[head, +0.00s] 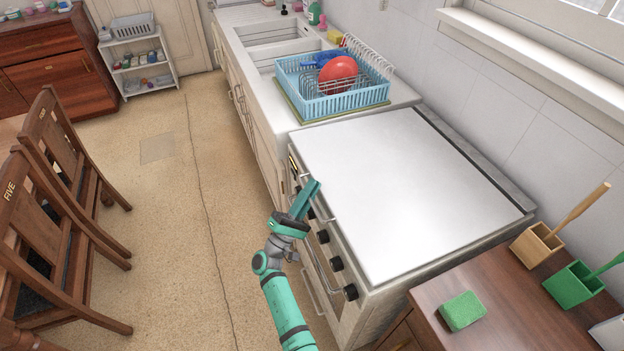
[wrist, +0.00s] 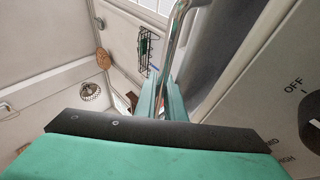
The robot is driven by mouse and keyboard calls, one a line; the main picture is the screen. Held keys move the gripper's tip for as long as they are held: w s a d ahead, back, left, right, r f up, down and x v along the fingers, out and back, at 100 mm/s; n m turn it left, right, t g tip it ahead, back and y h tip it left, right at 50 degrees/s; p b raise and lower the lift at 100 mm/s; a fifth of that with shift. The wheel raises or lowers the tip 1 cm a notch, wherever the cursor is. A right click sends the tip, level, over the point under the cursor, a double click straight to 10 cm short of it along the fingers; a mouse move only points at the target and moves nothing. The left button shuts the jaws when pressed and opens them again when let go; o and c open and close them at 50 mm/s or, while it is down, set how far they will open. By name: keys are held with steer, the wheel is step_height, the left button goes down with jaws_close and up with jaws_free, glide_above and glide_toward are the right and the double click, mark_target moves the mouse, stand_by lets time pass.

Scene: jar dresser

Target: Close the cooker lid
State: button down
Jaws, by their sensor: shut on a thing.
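The cooker lid (head: 405,185) is a white flat panel that lies level over the top of the cooker, covering it. My gripper (head: 311,188) is at the cooker's front, by the far front corner and beside the lid's front edge. In the wrist view the teal fingers (wrist: 162,95) are shut on a thin metal bar (wrist: 178,35), which looks like the handle bar on the cooker front. The cooker's dark knobs (head: 336,263) run along the front panel, and one knob (wrist: 309,115) marked OFF is close on the right in the wrist view.
A blue dish rack (head: 345,101) with a red plate stands on the counter beyond the cooker. A wooden cabinet top (head: 480,285) with a green sponge (head: 462,311) and brush holders (head: 537,246) is on the near side. Chairs (head: 75,190) stand left; the floor (head: 190,220) between is clear.

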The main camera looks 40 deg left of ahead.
steer(key=shift+s+a+f+y, duration=0.4)
steer(key=shift+s+a+f, duration=0.1)
steer(key=shift+s+a, duration=0.1)
steer(key=c, duration=2.1)
jaws_free()
steer(key=shift+w, duration=0.1)
steer(key=shift+w+d, duration=0.1)
steer(key=shift+d, duration=0.1)
steer(key=v, duration=1.1)
steer(key=shift+a, duration=0.1)
steer(key=shift+w, duration=0.1)
steer(key=shift+c, duration=0.4)
